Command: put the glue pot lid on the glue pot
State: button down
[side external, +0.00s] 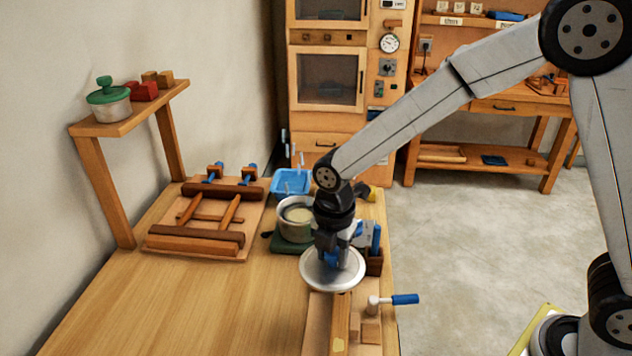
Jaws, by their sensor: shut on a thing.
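The glue pot (297,233) is a round grey metal pot. It stands open on a dark green base on the bench, with pale contents showing inside. My gripper (333,258) points down and is shut on the glue pot lid (315,281), a round silver disc, by its blue knob. The lid is nearer the camera than the pot and a little to its right, apart from the pot's opening. It appears held above the wooden vise area; its exact height is hard to tell. My gripper hides part of the pot's right side.
A wooden clamp frame (200,245) lies left of the pot. A blue tray (291,184) sits behind it. A green-lidded pot (109,105) stands on a raised shelf. The front-left bench is clear.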

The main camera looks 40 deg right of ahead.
jog(key=shift+w, duration=0.1)
jog(key=w+d+r+n, duration=0.2)
jog(key=w+d, duration=0.2)
jog(key=w, duration=0.7)
jog(key=w+d+r+n, duration=0.2)
jog(key=w+d, duration=0.3)
jog(key=w, duration=0.6)
jog(key=shift+f, duration=0.2)
jog(key=shift+f, duration=3.25)
jog(key=shift+f, duration=0.65)
grip_release()
